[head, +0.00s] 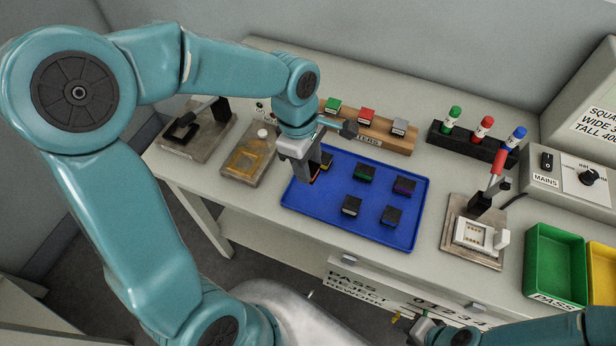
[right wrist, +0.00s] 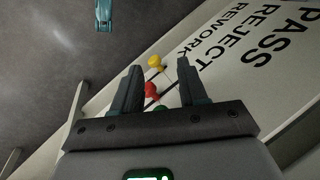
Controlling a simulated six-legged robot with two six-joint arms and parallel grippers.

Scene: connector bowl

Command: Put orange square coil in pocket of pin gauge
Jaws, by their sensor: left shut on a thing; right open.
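My left gripper (head: 314,174) is shut over the left part of the blue tray (head: 312,222). A small dark block with a sliver of orange (head: 313,181) shows between its fingertips, taken as the orange square coil; the fingers hide most of it. I cannot tell whether it touches the tray. Which fixture is the pin gauge is unclear; a plate with an amber recessed area (head: 243,161) and a small GO sign stands left of the tray. My right gripper (right wrist: 157,88) is open and empty, low before the bench front.
Other dark-bodied coils, including a green-topped one (head: 364,172) and a purple-topped one (head: 404,186), lie in the tray. A red-handled clamp fixture (head: 473,239) and a green bin (head: 554,263) stand right. A black-framed fixture (head: 187,133) stands far left. Colored knobs (right wrist: 152,90) are near my right fingers.

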